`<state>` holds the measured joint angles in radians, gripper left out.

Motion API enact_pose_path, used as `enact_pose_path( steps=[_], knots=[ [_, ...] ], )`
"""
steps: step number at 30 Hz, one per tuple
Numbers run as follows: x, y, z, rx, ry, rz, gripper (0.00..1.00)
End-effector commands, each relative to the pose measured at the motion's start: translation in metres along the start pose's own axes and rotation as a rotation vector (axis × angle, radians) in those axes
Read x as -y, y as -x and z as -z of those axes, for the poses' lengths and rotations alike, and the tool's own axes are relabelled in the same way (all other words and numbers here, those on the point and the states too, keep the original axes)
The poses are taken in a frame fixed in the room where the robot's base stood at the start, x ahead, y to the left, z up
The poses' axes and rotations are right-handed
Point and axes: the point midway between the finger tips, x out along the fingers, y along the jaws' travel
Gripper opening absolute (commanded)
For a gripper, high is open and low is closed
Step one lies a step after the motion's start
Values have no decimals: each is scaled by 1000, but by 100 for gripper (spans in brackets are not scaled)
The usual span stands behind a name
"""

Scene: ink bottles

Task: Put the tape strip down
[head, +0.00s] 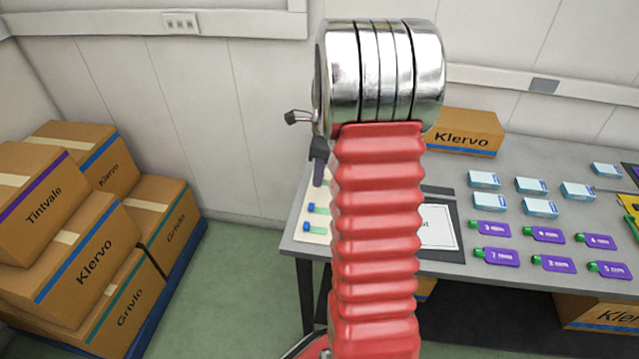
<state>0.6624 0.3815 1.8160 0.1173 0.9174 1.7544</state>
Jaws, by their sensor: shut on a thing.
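My gripper (318,149) shows only in part, as a dark piece at the left edge of my red arm; the rest is hidden behind the arm. A narrow, dull purple piece (319,174) hangs below it and looks like the tape strip, held above the left end of the grey table (375,263). Its full shape and the jaws' grip on it are too small and hidden to make out.
Blue-capped items lie on a pale mat (314,239) below. A sheet on a dark board (440,228) is partly hidden by my arm. Several pale blue boxes (530,186) and purple green-capped bottles (554,264) fill the right. Stacked cartons (85,262) stand at left.

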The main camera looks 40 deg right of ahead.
Motion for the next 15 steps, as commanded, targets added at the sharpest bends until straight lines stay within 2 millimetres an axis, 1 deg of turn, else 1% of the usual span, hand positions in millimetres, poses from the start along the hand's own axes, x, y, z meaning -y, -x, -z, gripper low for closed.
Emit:
enact_pose_path(
  steps=[10,15],
  knots=[
    [0,-3,0,0,0,1,7],
    [0,-23,2,0,0,-2,7]
  ],
)
